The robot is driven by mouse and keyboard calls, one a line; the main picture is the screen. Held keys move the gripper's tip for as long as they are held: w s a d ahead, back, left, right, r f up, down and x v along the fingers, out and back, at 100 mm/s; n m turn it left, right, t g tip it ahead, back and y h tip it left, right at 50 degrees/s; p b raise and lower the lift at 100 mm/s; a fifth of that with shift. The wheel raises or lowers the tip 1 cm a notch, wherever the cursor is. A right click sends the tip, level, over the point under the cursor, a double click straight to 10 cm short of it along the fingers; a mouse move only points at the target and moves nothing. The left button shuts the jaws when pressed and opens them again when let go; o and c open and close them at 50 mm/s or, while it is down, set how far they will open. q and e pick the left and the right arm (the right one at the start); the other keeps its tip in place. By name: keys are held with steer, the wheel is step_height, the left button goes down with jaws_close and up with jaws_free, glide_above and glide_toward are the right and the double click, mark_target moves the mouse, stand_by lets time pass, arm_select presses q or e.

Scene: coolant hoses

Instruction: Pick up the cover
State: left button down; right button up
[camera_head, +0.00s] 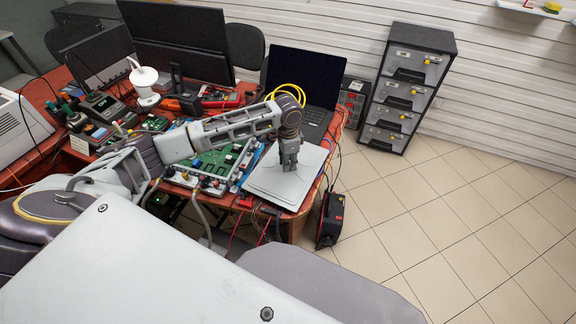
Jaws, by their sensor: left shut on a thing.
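The cover (273,187) is a flat, light grey rectangular panel. It lies at the right front corner of the red-brown table, beside the circuit board. My left gripper (287,170) points down over the upper right part of the cover, with its fingertips at the cover's surface. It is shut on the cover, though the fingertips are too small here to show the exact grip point. I cannot tell whether the cover is lifted off what lies under it. My right gripper is not in view.
A green circuit board (217,163) in a frame sits left of the cover. An open laptop (304,80) and yellow cable (287,92) are behind it. Cables hang at the table's front edge. A black box (330,220) stands on the floor; the tiled floor to the right is clear.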

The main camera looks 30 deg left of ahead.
arm_select(q)
step_height(320, 180, up, 6)
steer(key=shift+r, duration=0.6)
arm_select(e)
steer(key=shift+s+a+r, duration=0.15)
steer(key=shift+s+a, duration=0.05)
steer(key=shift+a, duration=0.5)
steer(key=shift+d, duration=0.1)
arm_select(q)
steer(key=shift+r+p, duration=0.1)
steer(key=shift+p, duration=0.65)
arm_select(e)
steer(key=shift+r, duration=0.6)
arm_select(q)
steer(key=shift+p, duration=0.35)
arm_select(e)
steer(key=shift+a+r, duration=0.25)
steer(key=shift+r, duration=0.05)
arm_select(q)
steer(key=shift+a, duration=0.1)
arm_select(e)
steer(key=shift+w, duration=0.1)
